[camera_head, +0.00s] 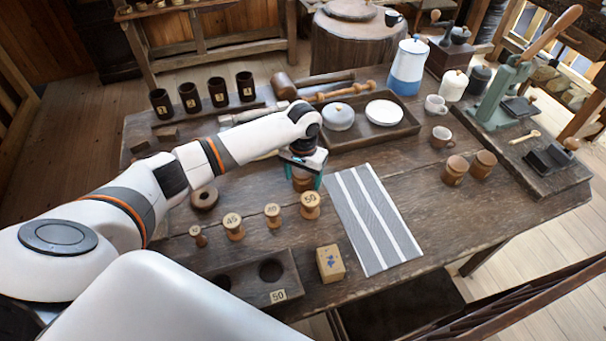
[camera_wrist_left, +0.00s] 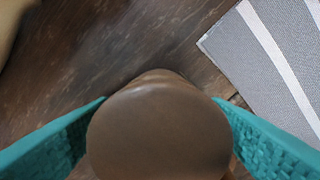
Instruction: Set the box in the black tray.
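A dark tray (camera_head: 377,142) at the back of the table holds a lidded bowl and a white plate. A smaller black open tray (camera_head: 541,162) is at the far right; I cannot tell which is the task's tray. My left gripper (camera_head: 303,176) is at mid-table, behind the box and apart from it. Its teal fingers hug a round brown wooden piece (camera_wrist_left: 158,135) from both sides. My right gripper is not in view.
Several wooden spools (camera_head: 234,226) stand left of the grey striped cloth (camera_head: 372,218). A dark block with round holes (camera_head: 250,278) lies at the front left. Brown jars (camera_head: 454,170) and a small cup (camera_head: 441,137) stand right.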

